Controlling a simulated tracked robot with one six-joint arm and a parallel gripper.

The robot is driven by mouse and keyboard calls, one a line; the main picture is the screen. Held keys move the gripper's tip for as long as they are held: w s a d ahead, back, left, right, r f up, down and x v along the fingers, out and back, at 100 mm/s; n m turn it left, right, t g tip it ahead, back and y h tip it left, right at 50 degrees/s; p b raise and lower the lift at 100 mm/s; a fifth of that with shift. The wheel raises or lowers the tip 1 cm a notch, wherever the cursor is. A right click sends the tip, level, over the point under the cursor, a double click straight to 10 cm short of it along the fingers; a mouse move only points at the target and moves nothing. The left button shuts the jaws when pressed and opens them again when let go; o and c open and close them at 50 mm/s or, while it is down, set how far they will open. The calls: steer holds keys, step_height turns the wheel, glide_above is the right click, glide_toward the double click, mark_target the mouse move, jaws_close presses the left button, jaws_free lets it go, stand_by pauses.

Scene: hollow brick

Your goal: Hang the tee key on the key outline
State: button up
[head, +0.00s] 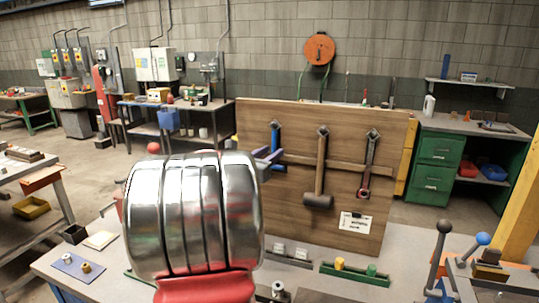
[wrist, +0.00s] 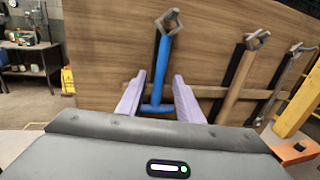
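The blue tee key (wrist: 161,68) is upright against the wooden board, its top at a metal hook (wrist: 168,22) and its crossbar low down. It also shows in the head view (head: 275,138), partly hidden by my gripper. My gripper's two lilac fingers (wrist: 158,92) are open, one on each side of the key's lower shaft, with visible gaps. In the head view my gripper (head: 270,157) is mostly behind my shiny arm. A dark strip beside the key's shaft may be the key outline; I cannot tell how well they line up.
On the board (head: 345,205), a hammer (head: 320,172) and a wrench (head: 369,168) hang right of the key. A wooden rail crosses behind them. A lever-like stand (head: 440,255) is at the right.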

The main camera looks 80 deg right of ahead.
steer(key=v, duration=1.4)
steer(key=shift+d, duration=0.1)
stand_by(0.7)
